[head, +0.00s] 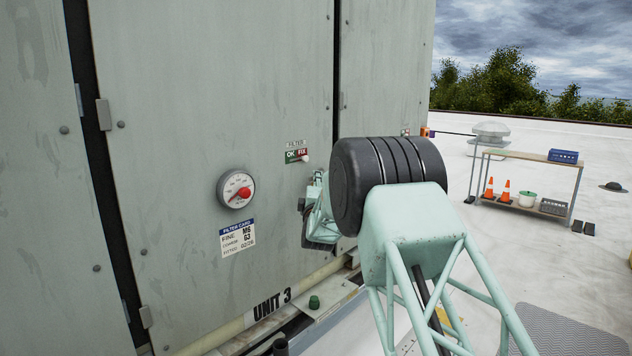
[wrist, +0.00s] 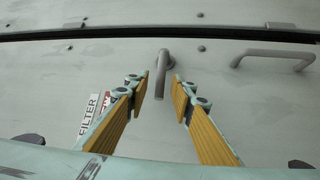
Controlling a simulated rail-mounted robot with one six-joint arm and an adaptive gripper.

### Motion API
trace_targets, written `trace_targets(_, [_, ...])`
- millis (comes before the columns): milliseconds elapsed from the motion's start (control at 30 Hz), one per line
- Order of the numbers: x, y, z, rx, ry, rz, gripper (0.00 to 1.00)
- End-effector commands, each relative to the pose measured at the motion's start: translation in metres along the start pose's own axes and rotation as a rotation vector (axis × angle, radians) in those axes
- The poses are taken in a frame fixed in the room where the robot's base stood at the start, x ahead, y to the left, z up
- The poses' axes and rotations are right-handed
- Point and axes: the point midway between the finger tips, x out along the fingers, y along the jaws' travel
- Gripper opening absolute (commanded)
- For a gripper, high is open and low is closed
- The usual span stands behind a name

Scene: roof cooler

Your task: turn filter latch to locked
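The filter latch (wrist: 164,72) is a small grey lever on the pale green panel. In the wrist view it points from its round pivot down the picture, toward my gripper. My gripper (wrist: 162,98) is open, its two yellow-padded fingers on either side of the lever's free end. A gap shows on both sides, and I cannot tell whether the lever is deep between the pads. A FILTER label (wrist: 89,114) is partly hidden behind the left finger. In the head view my gripper (head: 318,212) is close to the panel, and my arm hides the latch.
A grey bar handle (wrist: 274,60) is fixed to the panel right of the latch. A round gauge (head: 237,189), a filter card (head: 238,238) and an OK/FIX indicator (head: 297,156) are on the cabinet. A workbench (head: 528,170) stands far right on open roof.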

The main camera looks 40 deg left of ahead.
Motion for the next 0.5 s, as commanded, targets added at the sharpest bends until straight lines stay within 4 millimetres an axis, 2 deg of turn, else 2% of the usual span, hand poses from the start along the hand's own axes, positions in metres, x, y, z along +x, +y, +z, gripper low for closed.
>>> trace_targets(200, [0.014,-0.001,0.0,0.0,0.0,0.0,0.22])
trace_targets(500, [0.019,0.0,0.0,0.0,0.0,-0.001,0.22])
